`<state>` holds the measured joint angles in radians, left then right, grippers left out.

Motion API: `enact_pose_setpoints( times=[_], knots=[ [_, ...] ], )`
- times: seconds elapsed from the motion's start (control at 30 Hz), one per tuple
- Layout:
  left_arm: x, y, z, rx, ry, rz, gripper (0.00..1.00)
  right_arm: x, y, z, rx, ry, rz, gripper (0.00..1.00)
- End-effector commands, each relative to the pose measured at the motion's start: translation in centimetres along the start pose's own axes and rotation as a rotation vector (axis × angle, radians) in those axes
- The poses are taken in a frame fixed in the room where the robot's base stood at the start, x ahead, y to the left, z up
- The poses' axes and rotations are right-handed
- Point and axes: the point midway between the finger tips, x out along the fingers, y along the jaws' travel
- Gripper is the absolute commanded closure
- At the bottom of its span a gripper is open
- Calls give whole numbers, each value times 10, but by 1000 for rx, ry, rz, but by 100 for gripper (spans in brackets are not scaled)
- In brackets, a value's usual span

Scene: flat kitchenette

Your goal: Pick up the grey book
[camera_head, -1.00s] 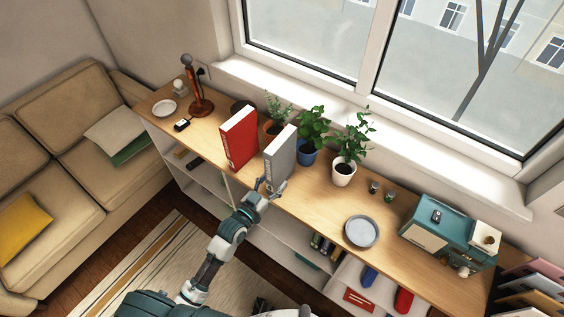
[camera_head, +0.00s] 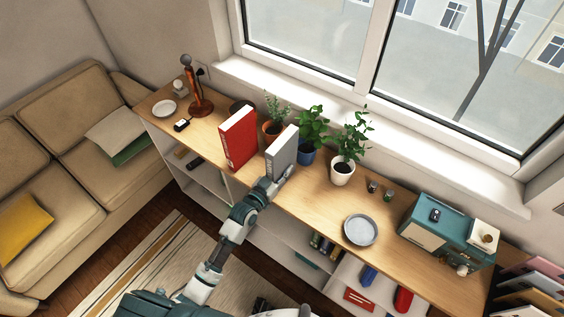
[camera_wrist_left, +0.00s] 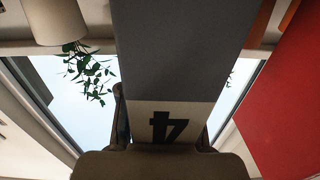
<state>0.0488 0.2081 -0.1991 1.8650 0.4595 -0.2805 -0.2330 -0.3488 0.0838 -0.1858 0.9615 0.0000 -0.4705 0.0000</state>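The grey book (camera_head: 282,152) stands upright on the wooden top of the long shelf, just right of the red book (camera_head: 238,138). My left gripper (camera_head: 276,184) is at the lower front part of the grey book, with a finger near its right side. The right finger is mostly hidden by the book, and firm contact does not show.
Potted plants (camera_head: 312,128) stand close behind the books, below the window. A grey plate (camera_head: 361,230) and a teal appliance (camera_head: 452,232) are to the right on the shelf top (camera_head: 315,200). A lamp-like stand (camera_head: 200,100) is at the left.

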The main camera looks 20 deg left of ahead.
Motion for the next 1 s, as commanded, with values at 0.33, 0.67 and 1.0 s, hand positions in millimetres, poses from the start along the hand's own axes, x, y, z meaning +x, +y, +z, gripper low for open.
enact_pose_setpoints(
  times=[0.33,0.67,1.0],
  knots=[
    [-1,-2,-2,0,5,-1,100,0,8,11,-5,-13,10,53],
    [0,0,-22,2,7,-1,100,-1,-5,5,3,1,-6,53],
    [-36,2,-40,3,4,-1,100,3,2,16,-2,-7,2,53]
  ],
)
